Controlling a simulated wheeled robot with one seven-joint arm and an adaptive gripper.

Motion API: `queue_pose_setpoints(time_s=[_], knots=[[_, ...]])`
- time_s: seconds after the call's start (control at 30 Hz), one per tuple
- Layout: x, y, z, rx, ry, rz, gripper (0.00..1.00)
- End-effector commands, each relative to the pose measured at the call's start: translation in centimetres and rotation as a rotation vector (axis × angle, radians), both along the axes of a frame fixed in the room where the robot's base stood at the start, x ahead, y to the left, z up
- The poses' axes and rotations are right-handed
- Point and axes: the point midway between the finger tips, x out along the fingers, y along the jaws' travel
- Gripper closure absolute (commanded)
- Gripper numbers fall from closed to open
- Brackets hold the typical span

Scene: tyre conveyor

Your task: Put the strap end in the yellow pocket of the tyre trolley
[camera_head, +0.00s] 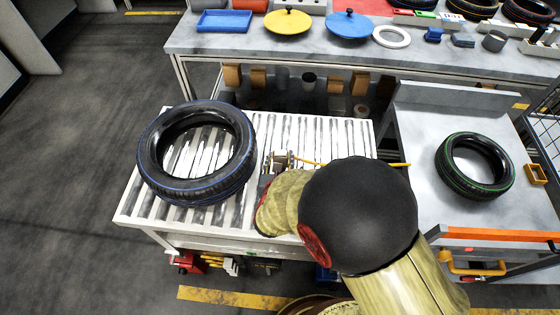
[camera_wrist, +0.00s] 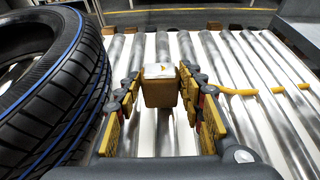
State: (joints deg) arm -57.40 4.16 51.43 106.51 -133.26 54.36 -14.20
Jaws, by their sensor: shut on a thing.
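My gripper (camera_head: 277,163) is above the roller conveyor (camera_head: 340,135), right of the blue-striped tyre. In the wrist view its fingers (camera_wrist: 163,78) are shut on a tan block with a pale top, the strap end (camera_wrist: 160,92). A yellow strap (camera_wrist: 240,92) runs right across the rollers; in the head view the strap (camera_head: 393,164) reaches the grey tyre trolley (camera_head: 425,125), its middle hidden by my arm. The yellow pocket (camera_head: 535,174) is a small open box shape at the trolley's right side, apart from my gripper. A green-striped tyre (camera_head: 475,165) lies on the trolley.
The blue-striped tyre (camera_head: 150,160) lies on the conveyor, close to my fingers' left in the wrist view. A grey workbench (camera_head: 210,38) with lids, trays and tyres stands behind. An orange bar (camera_head: 500,234) crosses the trolley's front. A wire mesh cage (camera_head: 547,125) stands at right.

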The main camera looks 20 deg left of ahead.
Motion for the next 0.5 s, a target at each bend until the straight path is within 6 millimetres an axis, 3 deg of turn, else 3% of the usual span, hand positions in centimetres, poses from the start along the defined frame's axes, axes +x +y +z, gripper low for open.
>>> queue_pose_setpoints(time_s=[0.33, 0.37, 0.5], knots=[[0.04, 0.03, -0.19, 0.001, -0.002, 0.000, 0.89], [0.02, 0.02, -0.17, 0.001, -0.001, 0.000, 0.60], [0.02, 0.02, -0.11, 0.001, -0.001, 0.000, 0.52]])
